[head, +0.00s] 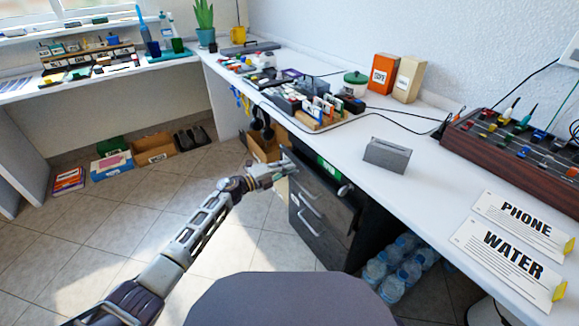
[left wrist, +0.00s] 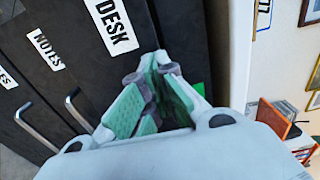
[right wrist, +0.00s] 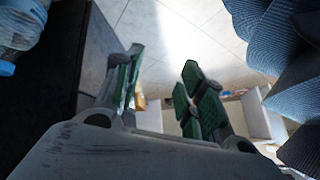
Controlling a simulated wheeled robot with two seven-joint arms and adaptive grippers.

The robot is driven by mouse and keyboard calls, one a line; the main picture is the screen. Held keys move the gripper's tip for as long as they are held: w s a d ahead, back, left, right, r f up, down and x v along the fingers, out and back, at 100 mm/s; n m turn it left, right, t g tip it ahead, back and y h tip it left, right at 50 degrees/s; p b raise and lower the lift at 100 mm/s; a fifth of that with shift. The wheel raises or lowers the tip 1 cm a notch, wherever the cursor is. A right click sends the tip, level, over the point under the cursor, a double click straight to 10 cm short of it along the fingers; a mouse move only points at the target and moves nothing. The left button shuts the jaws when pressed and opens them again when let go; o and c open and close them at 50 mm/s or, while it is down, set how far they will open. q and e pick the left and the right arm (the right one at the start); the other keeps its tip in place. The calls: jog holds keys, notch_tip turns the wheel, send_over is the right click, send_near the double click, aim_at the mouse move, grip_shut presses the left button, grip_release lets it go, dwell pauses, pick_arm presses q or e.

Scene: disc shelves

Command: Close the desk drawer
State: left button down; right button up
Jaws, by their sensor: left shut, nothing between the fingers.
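The dark drawer unit (head: 322,228) stands under the white desk. Its top drawer (head: 318,186) looks pulled out a little, with something green (head: 327,167) showing inside. In the left wrist view the drawer front labelled DESK (left wrist: 111,22) is close by, beside one labelled NOTES (left wrist: 46,49). My left gripper (head: 285,168) is at the top drawer's upper far corner, shut and empty; its fingertips meet in the left wrist view (left wrist: 153,68). Contact with the drawer front is unclear. My right gripper (right wrist: 163,62) is open and empty, seen only in the right wrist view.
Water bottles (head: 392,270) stand on the floor right of the drawer unit. A cardboard box (head: 265,145) is just behind it. The tiled floor (head: 245,255) left of the drawers is free.

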pick_arm(q)
jog(key=p+v, duration=0.3)
jog(key=v, duration=0.9)
pick_arm(e)
notch_tip(320, 180, up, 6)
jog(key=s+g+h, duration=0.1)
jog(key=shift+s+d+r+n, duration=0.2)
jog(key=shift+d+r+n, duration=0.05)
jog(key=shift+d+n, duration=0.2)
jog(key=shift+c, duration=0.5)
